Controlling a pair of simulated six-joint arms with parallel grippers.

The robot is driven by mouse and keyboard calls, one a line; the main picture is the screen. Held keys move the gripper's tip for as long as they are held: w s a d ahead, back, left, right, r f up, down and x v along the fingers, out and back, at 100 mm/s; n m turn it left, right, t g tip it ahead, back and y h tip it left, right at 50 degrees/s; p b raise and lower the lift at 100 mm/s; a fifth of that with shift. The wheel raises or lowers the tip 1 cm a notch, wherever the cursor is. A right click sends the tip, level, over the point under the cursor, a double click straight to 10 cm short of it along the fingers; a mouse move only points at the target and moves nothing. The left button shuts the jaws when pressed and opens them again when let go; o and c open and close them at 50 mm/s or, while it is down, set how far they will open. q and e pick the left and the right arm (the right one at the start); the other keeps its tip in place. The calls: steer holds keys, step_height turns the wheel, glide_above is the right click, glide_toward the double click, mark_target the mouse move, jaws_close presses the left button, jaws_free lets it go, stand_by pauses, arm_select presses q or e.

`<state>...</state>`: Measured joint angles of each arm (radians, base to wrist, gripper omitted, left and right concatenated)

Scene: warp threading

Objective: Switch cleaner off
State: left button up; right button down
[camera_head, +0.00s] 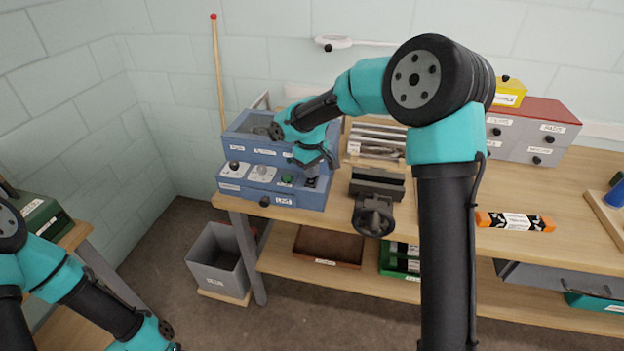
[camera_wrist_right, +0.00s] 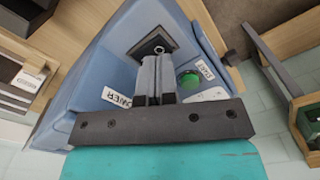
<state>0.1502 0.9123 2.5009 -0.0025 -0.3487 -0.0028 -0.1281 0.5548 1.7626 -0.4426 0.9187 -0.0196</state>
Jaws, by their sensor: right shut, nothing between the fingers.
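The cleaner (camera_head: 232,177) is a blue box with an open tank, at the left end of the workbench. Its sloped front panel carries knobs, a green button (camera_head: 287,180) and, at its right end, a black switch. In the right wrist view, the black switch (camera_wrist_right: 160,42) sits beside a POWER label (camera_wrist_right: 117,97), with the green button (camera_wrist_right: 188,82) to its right. My right gripper (camera_head: 312,174) is shut and empty, its fingertips (camera_wrist_right: 154,60) at the switch. I cannot tell whether they touch it; they partly hide it. My left gripper is outside the frame; only its arm shows.
A dark vise (camera_head: 376,190) stands just right of the cleaner. A red-topped drawer cabinet (camera_head: 540,120) is at the back right. A grey bin (camera_head: 215,262) is below the left end.

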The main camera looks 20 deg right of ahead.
mark_target(311, 181)
step_height(311, 181, up, 7)
stand_by(1.3)
steer(key=s+a+f+y, duration=0.1)
steer(key=s+a+f, duration=0.25)
steer(key=f, duration=0.35)
steer(key=s+a+f+y, duration=0.2)
steer(key=a+f, duration=0.2)
steer(key=f, duration=0.2)
steer(key=s+a+f+y, duration=0.1)
steer(key=s+a+f, duration=0.25)
steer(key=f, duration=0.35)
steer(key=s+d+f+m, duration=0.3)
steer(key=s+d+f, duration=0.1)
steer(key=s+f, duration=0.5)
steer(key=s+d+f+m, duration=0.3)
steer(key=s+f, duration=0.5)
steer(key=s, duration=0.1)
steer(key=shift+d+f+m+t, duration=0.4)
